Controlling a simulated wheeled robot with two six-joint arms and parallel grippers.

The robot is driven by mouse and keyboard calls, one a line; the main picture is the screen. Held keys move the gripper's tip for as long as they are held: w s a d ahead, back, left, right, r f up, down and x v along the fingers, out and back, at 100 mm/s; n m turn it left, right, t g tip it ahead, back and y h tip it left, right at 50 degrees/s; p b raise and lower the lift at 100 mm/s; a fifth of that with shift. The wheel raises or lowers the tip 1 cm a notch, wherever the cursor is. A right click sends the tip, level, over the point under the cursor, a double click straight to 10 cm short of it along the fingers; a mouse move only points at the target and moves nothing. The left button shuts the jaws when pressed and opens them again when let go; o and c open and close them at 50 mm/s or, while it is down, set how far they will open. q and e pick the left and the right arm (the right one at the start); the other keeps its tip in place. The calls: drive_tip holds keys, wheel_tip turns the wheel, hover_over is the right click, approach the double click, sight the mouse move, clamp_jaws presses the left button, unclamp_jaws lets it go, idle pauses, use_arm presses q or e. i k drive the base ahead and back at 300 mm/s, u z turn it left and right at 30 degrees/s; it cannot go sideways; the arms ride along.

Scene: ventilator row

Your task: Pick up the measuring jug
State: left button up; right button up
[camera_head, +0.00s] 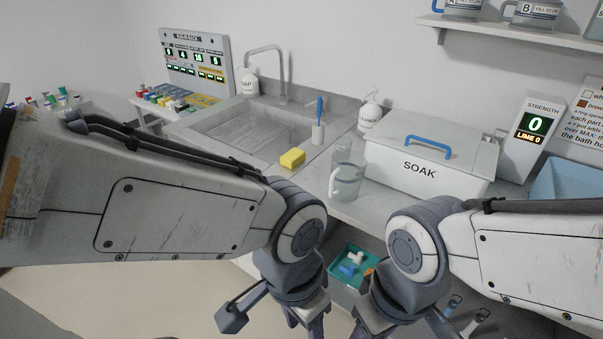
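A clear, see-through jug (346,182) with a greyish lower part stands upright on the counter, between the yellow sponge and the white SOAK box. Jugs marked A (463,7) and B (535,12), with fill lines, stand on the shelf at top right. My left gripper (309,328) points down at the bottom edge, below and nearer than the clear jug. My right gripper (367,326) is just right of it, also low. Both are apart from the jug. Their fingertips are cut off by the picture's edge, so their opening is unclear.
The SOAK box (400,178) with a blue handle stands close right of the clear jug. The yellow sponge (292,158), a cup with a blue brush (318,134) and the sink (225,128) lie left. A teal tray (341,277) with small parts is below the counter.

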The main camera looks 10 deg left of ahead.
sight(349, 167)
drive_tip(key=u, duration=1.35)
drive_tip(key=i, duration=1.45)
drive_tip(key=z, duration=1.1)
